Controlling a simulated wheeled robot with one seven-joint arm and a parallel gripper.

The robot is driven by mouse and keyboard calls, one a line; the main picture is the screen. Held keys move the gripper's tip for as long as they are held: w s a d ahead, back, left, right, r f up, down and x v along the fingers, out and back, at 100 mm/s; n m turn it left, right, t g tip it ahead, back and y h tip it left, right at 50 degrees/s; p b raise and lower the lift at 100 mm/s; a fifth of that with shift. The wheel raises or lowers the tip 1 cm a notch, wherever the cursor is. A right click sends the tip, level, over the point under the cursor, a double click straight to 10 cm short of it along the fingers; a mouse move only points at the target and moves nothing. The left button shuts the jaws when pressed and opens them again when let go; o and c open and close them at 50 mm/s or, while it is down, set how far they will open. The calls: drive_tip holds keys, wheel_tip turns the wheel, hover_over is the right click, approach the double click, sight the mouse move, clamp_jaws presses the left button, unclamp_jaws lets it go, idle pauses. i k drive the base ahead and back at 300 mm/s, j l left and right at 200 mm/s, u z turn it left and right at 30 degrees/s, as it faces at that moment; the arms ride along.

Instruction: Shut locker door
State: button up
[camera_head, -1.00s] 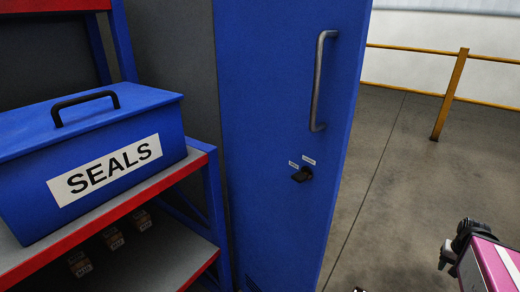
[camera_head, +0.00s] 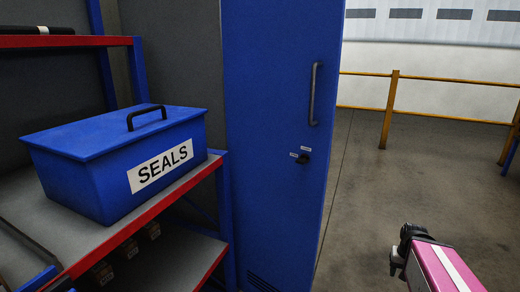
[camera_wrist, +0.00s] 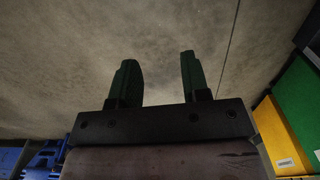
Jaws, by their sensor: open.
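The blue locker door (camera_head: 265,120) stands tall in the middle of the head view. It has a grey upright bar handle (camera_head: 314,94) near its right edge. A dark lock or latch (camera_head: 302,158) with two small white labels sits below the handle. I cannot tell how far the door stands from its frame. My gripper (camera_wrist: 157,65) shows in the wrist view, open and empty above bare concrete floor. In the head view, my magenta arm part is at the lower right, apart from the door.
A shelf with a red edge (camera_head: 140,222) stands left of the locker and holds a blue SEALS box (camera_head: 120,160). Yellow railing (camera_head: 392,100) runs behind on the right. Floor right of the door is clear. The wrist view shows green (camera_wrist: 300,95) and yellow (camera_wrist: 272,135) objects at right.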

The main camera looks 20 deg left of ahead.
sight(282, 58)
drive_tip(key=k+j+u, duration=0.3)
drive_tip(key=j+u, duration=0.25)
drive_tip(key=i+j+u, duration=0.15)
drive_tip(key=j+u, duration=0.15)
drive_tip(key=u, duration=0.2)
